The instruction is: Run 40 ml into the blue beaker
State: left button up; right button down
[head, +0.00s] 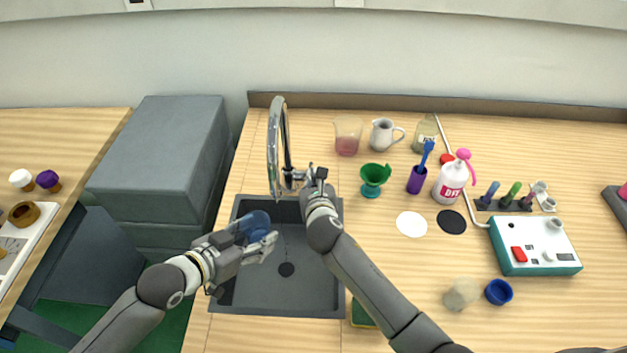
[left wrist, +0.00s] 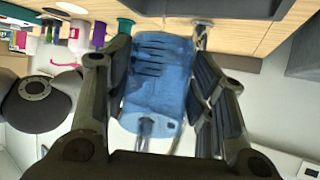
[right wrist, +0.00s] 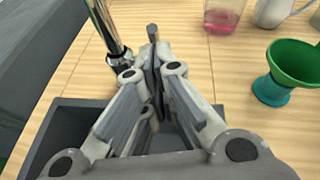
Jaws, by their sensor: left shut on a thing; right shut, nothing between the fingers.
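The blue beaker (head: 256,223) is in my left gripper (head: 262,241), which is shut on it over the sink (head: 240,296). In the left wrist view the translucent blue beaker (left wrist: 158,75) shows dark graduation marks and sits between the fingers. The chrome faucet (head: 274,150) rises behind the sink, its spout above the beaker. My right gripper (head: 317,182) is shut and empty at the faucet's handle (right wrist: 152,35); whether it touches the handle I cannot tell. I cannot make out a water level in the beaker.
Right of the sink stand a green funnel (head: 375,175), a glass with pink liquid (head: 347,137), a white jug (head: 384,134), a purple cup (head: 417,180) and a soap bottle (head: 450,183). A sponge (head: 362,314) lies by the sink's right edge. Grey boxes (head: 160,150) stand left.

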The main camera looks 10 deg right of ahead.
jog(key=w+r, duration=0.1)
jog(key=w, duration=0.1)
jog(key=w+r, duration=0.1)
jog(key=shift+w+d+r, duration=0.3)
jog(key=shift+w+d, duration=0.05)
jog(key=shift+s, duration=0.1)
